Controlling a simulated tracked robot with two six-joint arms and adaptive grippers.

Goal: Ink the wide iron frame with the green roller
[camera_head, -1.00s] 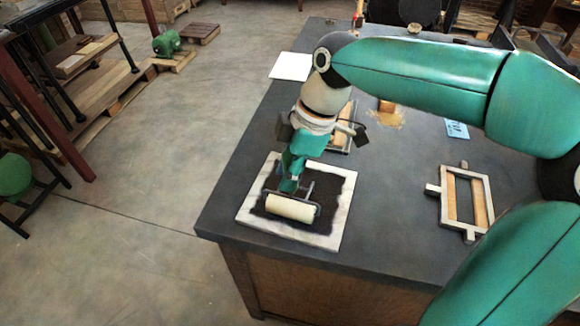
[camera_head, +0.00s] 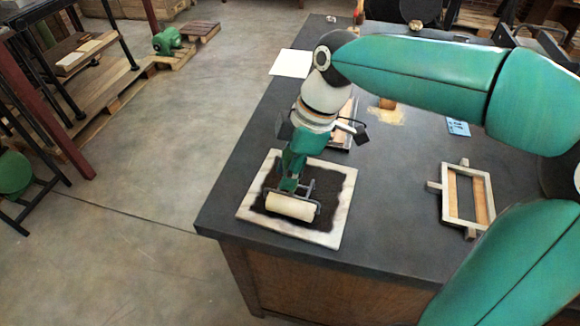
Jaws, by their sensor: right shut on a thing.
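My right gripper (camera_head: 303,141) points down over the ink slab and is shut on the green handle of the roller (camera_head: 292,207). The roller's cylinder is cream-coloured and lies low over the black ink patch; whether it touches cannot be told. The ink slab (camera_head: 331,236) is a pale square plate near the table's left front corner. A pale metal frame (camera_head: 448,204) with short lugs and a wood-coloured inside lies flat to the right, apart from the roller. Another framed piece (camera_head: 341,140) is partly hidden behind my right wrist. Which frame is wide is unclear. My left gripper is not seen.
The dark table (camera_head: 400,215) is bare between slab and frame. A white sheet (camera_head: 291,63), a brown block (camera_head: 387,103) on a tan patch and a blue card (camera_head: 458,126) lie farther back. My right arm hides much of the right side.

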